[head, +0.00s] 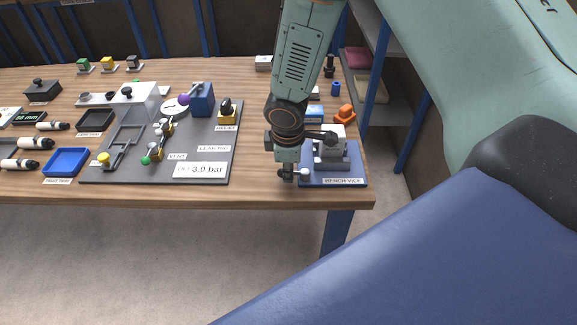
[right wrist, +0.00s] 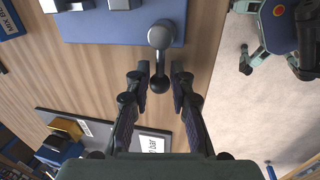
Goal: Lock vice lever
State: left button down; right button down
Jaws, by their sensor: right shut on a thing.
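The bench vice (head: 330,155) stands on a blue base plate (head: 345,179) at the right end of the table; the base edge also shows in the right wrist view (right wrist: 100,28). The vice lever has a light grey rounded end (right wrist: 161,36) and a dark ball knob (right wrist: 160,84). In the head view its light grey end (head: 304,175) shows at the plate's front left. My right gripper (head: 288,174) points down beside the vice. In the right wrist view its fingers (right wrist: 160,80) are shut on the dark knob. My left gripper is out of view.
Left of the vice lies a grey panel (head: 215,140) with valves and a 3.0 bar display. An orange item (head: 344,114) and small blue items stand behind the vice. The table's front edge (head: 250,196) is close to the gripper.

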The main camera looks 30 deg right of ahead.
jog(key=shift+s+n, duration=0.1)
jog(key=shift+n, duration=0.2)
jog(key=c, duration=1.2)
grip_release()
jog(key=shift+a, duration=0.1)
jog(key=shift+r, duration=0.2)
notch_tip(320, 180, up, 11)
jog(key=s+a, duration=0.1)
jog(key=s, duration=0.1)
jog(key=shift+r, duration=0.2)
